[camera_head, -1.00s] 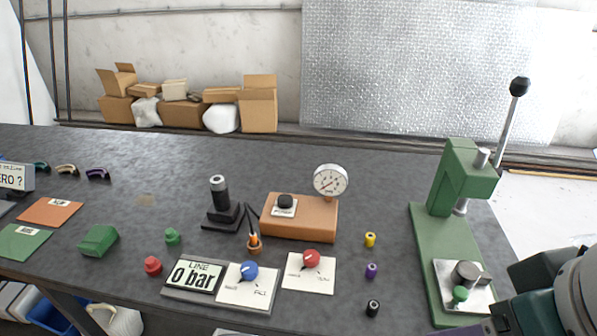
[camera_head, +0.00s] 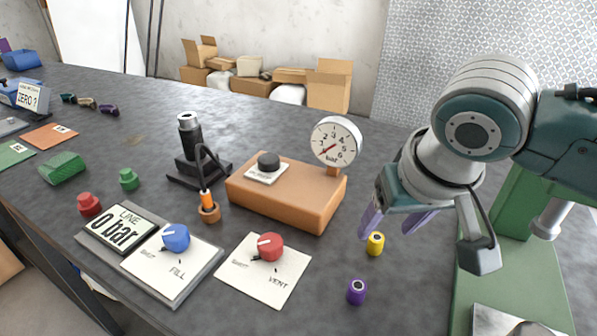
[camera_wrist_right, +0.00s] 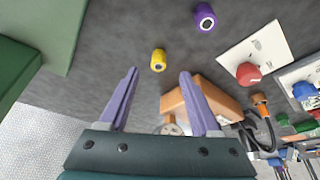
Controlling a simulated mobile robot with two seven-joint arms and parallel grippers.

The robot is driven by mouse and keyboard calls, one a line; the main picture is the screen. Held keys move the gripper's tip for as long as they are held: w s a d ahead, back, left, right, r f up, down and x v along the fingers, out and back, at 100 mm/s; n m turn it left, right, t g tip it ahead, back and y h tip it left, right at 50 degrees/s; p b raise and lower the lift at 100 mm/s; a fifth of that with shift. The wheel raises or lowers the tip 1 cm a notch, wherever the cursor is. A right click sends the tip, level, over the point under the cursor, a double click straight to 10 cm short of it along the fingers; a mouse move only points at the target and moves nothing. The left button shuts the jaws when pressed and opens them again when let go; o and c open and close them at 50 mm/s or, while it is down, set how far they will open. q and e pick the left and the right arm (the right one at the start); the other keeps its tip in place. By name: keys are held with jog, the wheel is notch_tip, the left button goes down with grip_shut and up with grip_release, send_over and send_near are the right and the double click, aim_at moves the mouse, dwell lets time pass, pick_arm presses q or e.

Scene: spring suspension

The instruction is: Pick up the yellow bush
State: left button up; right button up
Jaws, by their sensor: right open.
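The yellow bush (camera_head: 375,243) is a small upright cylinder with a dark hole in its top, standing on the dark table. My right gripper (camera_head: 398,230) is open, with purple fingers, above and just behind the yellow bush. In the right wrist view the yellow bush (camera_wrist_right: 158,60) lies beyond the fingertips, between the lines of the two open fingers (camera_wrist_right: 158,72). The bush is not held. My left gripper is not in view.
A purple bush (camera_head: 356,291) stands in front of the yellow one. An orange block with a gauge (camera_head: 290,195) is to its left. A red-knob VENT plate (camera_head: 262,275) lies nearer the front. The green press (camera_head: 510,270) stands to the right.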

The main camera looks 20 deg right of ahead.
aim_at(377, 238)
jog(key=b+x, duration=0.1)
jog(key=x, duration=0.4)
jog(key=shift+w+d+f, duration=0.2)
jog(key=shift+w, duration=0.1)
grip_shut()
dwell(0.3)
